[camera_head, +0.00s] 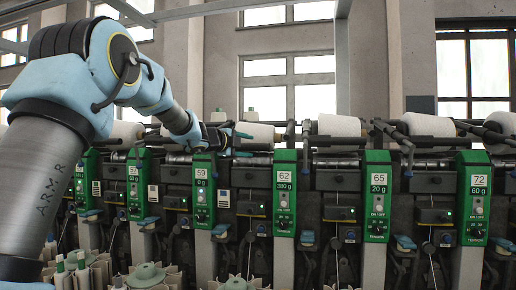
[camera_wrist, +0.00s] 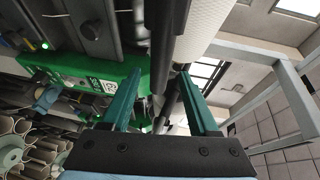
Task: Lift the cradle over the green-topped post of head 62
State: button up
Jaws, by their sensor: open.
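The post of head 62 (camera_head: 284,192) stands upright near the middle of the head view, with a green top and a label reading 62. A dark cradle arm (camera_head: 305,133) shows just above and right of that post; which parts belong to head 62's cradle is hard to tell. My gripper (camera_head: 238,140) is left of this post's top, in front of a white cone. In the wrist view my gripper (camera_wrist: 160,76) is open, with two teal fingers apart. A dark bar (camera_wrist: 163,50) lies beyond and between the fingertips; contact cannot be told. A green post top (camera_wrist: 85,75) is at left.
Post 59 (camera_head: 204,190) stands left of post 62, and posts 65 (camera_head: 377,195) and 72 (camera_head: 473,195) to the right. White cones (camera_head: 338,126) line the machine's top. Paper tubes (camera_head: 150,276) stand at the bottom left. A grey frame (camera_wrist: 270,70) is at right in the wrist view.

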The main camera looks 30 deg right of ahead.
aim_at(258, 147)
jog(key=p+x, duration=0.2)
jog(key=x, duration=0.5)
jog(key=shift+w+r, duration=0.1)
jog(key=shift+w+d+p, duration=0.15)
jog(key=shift+d+p, duration=0.2)
jog(key=shift+d, duration=0.05)
grip_shut()
dwell(0.9)
